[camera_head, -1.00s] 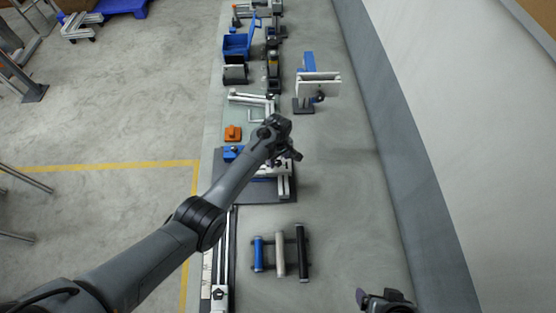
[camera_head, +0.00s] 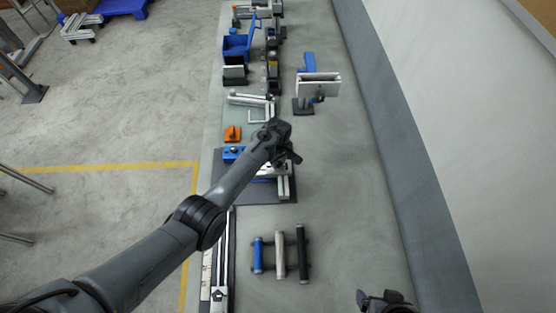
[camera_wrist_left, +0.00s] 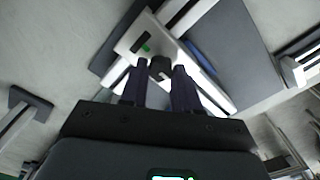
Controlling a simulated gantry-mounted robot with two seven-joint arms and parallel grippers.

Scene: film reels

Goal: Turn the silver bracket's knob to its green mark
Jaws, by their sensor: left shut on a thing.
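The silver bracket (camera_head: 283,188) is on a dark base plate on the bench, partly hidden under my left arm in the head view. In the left wrist view its pale plate (camera_wrist_left: 134,42) carries a small green mark (camera_wrist_left: 146,47) and a dark knob (camera_wrist_left: 160,66). My left gripper (camera_wrist_left: 159,76) is shut on the knob, with a dark finger on each side. In the head view the left gripper (camera_head: 290,157) is over the bracket and the knob is hidden. A small pale mark shows by the knob. My right gripper (camera_head: 384,300) is partly in view at the bottom edge, its fingers unclear.
An orange block (camera_head: 233,133) sits left of the bracket. A rack with blue, silver and black bars (camera_head: 280,252) lies nearer. A blue stand with a white plate (camera_head: 318,86) and a blue bin (camera_head: 237,46) stand farther back. The bench's right side is clear.

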